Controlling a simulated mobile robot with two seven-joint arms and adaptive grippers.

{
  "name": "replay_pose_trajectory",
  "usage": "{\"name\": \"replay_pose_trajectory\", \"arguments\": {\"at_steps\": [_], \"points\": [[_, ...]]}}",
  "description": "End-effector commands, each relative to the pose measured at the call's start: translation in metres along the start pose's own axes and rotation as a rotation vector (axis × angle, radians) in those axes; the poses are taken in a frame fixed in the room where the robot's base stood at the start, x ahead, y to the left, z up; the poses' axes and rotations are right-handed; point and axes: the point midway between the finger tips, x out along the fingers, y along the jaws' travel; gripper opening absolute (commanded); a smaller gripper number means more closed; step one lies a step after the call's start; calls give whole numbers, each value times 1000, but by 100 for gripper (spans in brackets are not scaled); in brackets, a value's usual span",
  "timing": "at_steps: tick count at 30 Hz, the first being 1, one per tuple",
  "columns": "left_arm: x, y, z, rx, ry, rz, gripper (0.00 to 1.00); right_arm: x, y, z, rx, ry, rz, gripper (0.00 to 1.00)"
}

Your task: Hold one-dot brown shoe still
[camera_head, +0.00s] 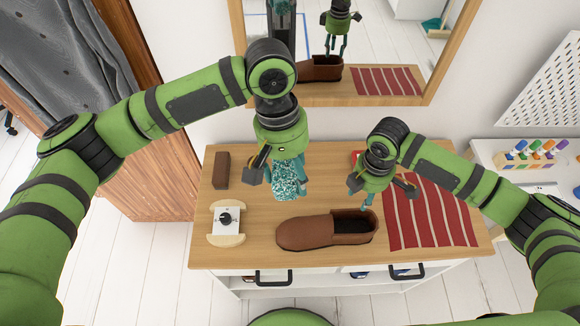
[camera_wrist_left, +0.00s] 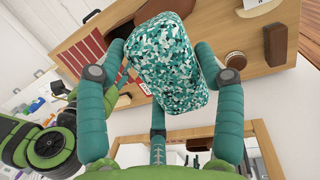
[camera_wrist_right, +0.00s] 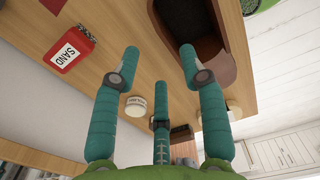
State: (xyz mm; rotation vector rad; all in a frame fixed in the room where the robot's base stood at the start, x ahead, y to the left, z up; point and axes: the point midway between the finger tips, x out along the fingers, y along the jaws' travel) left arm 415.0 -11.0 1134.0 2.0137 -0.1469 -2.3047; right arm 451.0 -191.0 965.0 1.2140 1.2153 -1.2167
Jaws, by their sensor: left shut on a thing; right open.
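The brown shoe (camera_head: 325,231) lies upright on the wooden desk, toe to the left, its dark opening to the right. It also shows in the right wrist view (camera_wrist_right: 228,68). I cannot make out a dot on it. My right gripper (camera_head: 370,198) is open and empty, above and just behind the shoe's opening end; in the right wrist view its fingers are spread, with one fingertip overlapping the shoe's end. I cannot tell whether they touch. My left gripper (camera_head: 287,172) is shut on a teal-and-white speckled block (camera_wrist_left: 165,62), raised over the desk behind the shoe's toe.
A red striped cloth (camera_head: 430,215) lies right of the shoe. A brown block (camera_head: 222,170) and a wooden-ended white piece with a black knob (camera_head: 226,220) are at left. A mirror (camera_head: 433,90) is at the back.

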Motion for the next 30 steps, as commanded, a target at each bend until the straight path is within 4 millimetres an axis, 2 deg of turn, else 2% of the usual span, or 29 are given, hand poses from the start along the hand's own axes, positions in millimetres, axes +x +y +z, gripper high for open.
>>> {"name": "replay_pose_trajectory", "arguments": {"at_steps": [8, 23, 30], "points": [[12, -2, -1, 1, 0, 0, 42, 10, 2, 4, -2, -6, -4, 43], [82, -10, -10, 1, 0, 0, 42, 68, 1, 4, -1, -6, -2, 43], [86, -11, -11, 1, 0, 0, 42, 92, 1, 3, -1, -5, -4, 43]]}}
